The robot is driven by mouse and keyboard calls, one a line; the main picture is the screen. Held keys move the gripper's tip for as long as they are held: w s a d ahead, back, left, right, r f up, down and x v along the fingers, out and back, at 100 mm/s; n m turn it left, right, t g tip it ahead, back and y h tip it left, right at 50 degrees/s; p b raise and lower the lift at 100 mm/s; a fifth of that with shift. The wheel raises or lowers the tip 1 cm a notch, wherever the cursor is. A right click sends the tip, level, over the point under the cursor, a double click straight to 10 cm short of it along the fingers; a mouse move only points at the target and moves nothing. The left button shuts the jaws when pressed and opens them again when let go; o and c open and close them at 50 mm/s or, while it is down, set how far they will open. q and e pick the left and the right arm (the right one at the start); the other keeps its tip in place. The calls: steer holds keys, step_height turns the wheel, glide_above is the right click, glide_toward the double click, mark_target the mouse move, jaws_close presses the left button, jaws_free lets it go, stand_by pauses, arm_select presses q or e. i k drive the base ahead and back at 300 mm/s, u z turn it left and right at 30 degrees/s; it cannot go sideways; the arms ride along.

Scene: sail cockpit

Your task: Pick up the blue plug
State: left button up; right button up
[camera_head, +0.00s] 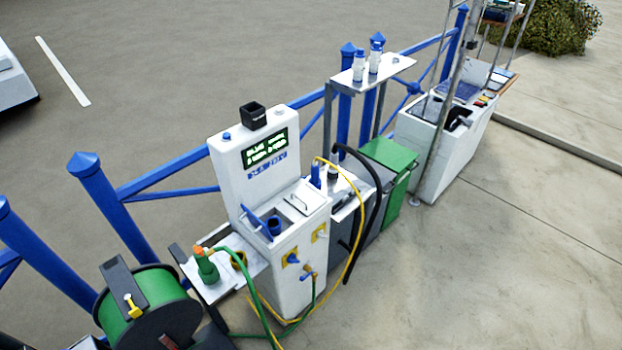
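A small blue upright piece that looks like the blue plug (315,175) stands at the right edge of the white pedestal's top. A yellow cable (359,215) starts at or near its top, arcs right and hangs down to the ground. The white pedestal (300,262) has a display panel, a blue round socket (274,226) with a raised blue flap (252,222), and blue and yellow fittings on its front. Neither of my grippers is in view, and nothing touches the plug from my side.
A green hose reel (135,300) and a green-bodied nozzle (206,266) on a small shelf are left of the pedestal. A black hose (377,190), a green bin (390,155) and a white sink unit (430,150) are right. Blue railing (170,178) runs behind. Pavement (480,270) at the right front is clear.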

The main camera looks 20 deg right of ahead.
mark_target(315, 180)
steer(key=k, duration=1.05)
steer(key=z, duration=1.15)
steer(key=i, duration=1.55)
steer(key=u, duration=1)
steer(key=i, duration=0.55)
steer(key=u, duration=0.5)
